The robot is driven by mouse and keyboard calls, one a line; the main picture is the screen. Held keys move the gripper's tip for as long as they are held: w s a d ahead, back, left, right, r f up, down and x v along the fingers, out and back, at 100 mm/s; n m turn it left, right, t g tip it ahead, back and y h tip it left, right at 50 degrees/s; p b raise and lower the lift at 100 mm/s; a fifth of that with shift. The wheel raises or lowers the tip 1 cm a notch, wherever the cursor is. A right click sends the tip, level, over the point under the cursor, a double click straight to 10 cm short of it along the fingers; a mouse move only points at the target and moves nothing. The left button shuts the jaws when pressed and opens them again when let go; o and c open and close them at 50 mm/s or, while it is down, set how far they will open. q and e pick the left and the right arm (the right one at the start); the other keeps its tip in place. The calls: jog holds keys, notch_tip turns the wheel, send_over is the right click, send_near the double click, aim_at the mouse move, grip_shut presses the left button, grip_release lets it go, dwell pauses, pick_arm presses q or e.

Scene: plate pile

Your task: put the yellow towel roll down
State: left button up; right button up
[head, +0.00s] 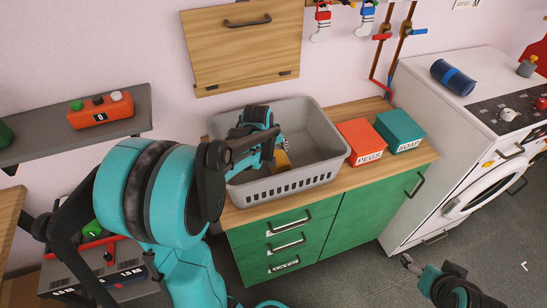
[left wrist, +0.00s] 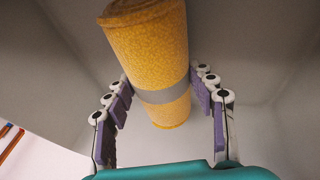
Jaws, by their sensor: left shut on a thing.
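The yellow towel roll (left wrist: 150,50) has a grey band round its middle and lies between the fingers of my left gripper (left wrist: 163,92) in the left wrist view. The left gripper is shut on it. In the head view the left gripper (head: 276,146) reaches down into the grey basket (head: 318,172), and only a small part of the yellow roll (head: 281,160) shows beneath it. Grey basket walls surround the roll in the wrist view. I cannot tell whether the roll touches the basket floor. My right gripper (head: 410,264) is at the lower right, its jaws unclear.
The basket stands on a wooden counter over green drawers (head: 287,238). A red pegs box (head: 360,139) and a teal soap box (head: 400,130) stand to its right. A blue roll (head: 453,77) lies on the white appliance. A wooden panel (head: 243,45) is on the wall behind.

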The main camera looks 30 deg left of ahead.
pick_arm(q)
jog(key=shift+f, duration=0.8)
pick_arm(e)
jog(key=shift+f, duration=0.4)
pick_arm(q)
jog(key=shift+f, duration=0.1)
pick_arm(e)
jog(key=shift+f, duration=0.1)
pick_arm(q)
jog(key=o, duration=1.3)
